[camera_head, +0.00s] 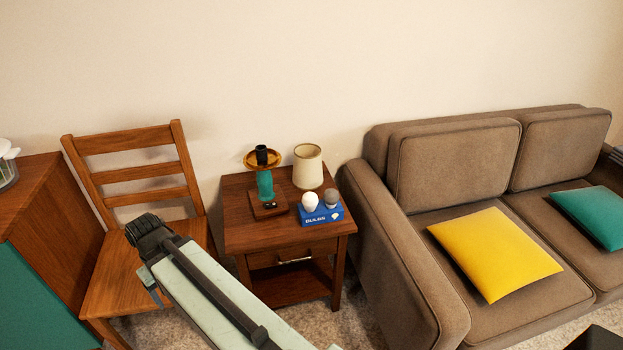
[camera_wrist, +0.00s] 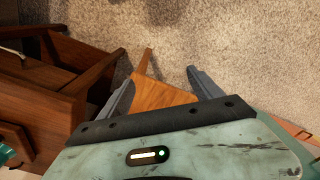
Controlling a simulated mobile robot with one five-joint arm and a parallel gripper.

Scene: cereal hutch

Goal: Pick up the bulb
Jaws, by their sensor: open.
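A white bulb (camera_head: 310,201) stands upright in a blue box (camera_head: 322,217) labelled "BULBS" on the small wooden side table (camera_head: 238,230). A grey bulb (camera_head: 331,197) stands beside it in the same box, to its right. My gripper (camera_wrist: 160,76) shows in the wrist view with its two grey fingers apart and nothing between them. It points down past wood toward the carpet, away from the bulbs. Neither bulb shows clearly in the wrist view.
A teal lamp base (camera_head: 265,187) stands left of the box, and a cream lampshade (camera_head: 308,166) stands behind it. A wooden chair (camera_head: 165,255) is left of the table. A brown sofa (camera_head: 455,165) stands close on the right. Carpet (camera_wrist: 215,40) lies below.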

